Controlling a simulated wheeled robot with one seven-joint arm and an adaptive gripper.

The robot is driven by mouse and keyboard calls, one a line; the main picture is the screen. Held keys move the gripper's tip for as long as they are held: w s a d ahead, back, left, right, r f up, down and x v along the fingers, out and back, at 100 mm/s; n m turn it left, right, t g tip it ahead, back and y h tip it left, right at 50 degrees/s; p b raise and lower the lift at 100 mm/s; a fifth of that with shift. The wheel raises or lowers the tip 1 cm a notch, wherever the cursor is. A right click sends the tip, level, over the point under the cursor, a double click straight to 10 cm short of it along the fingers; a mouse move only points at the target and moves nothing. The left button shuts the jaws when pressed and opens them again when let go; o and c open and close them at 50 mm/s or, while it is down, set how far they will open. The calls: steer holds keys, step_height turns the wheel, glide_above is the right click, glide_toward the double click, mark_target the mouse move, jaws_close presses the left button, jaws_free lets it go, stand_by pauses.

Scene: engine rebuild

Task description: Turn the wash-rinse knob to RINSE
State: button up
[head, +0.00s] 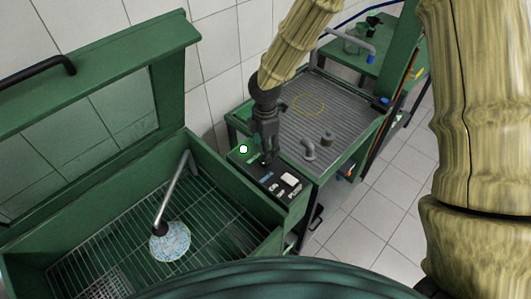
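My gripper (266,152) points down over the far part of the black control panel (285,191) on the green wash cabinet. Its fingertips are at or just above the panel, where a small dark shape shows between and below them. The wash-rinse knob is not clearly visible; the fingers cover that spot. I cannot tell whether the fingers touch or grip it, nor which way the knob points.
The open wash basin (215,222) holds a wire rack, a bent spout (174,195) and a blue-white round patch (170,242) below it. Its windowed lid (95,110) stands raised at left.

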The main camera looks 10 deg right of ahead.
step_height(320, 180, up, 6)
steer(key=shift+f, duration=0.1)
steer(key=shift+d, duration=0.1)
stand_by(0.6)
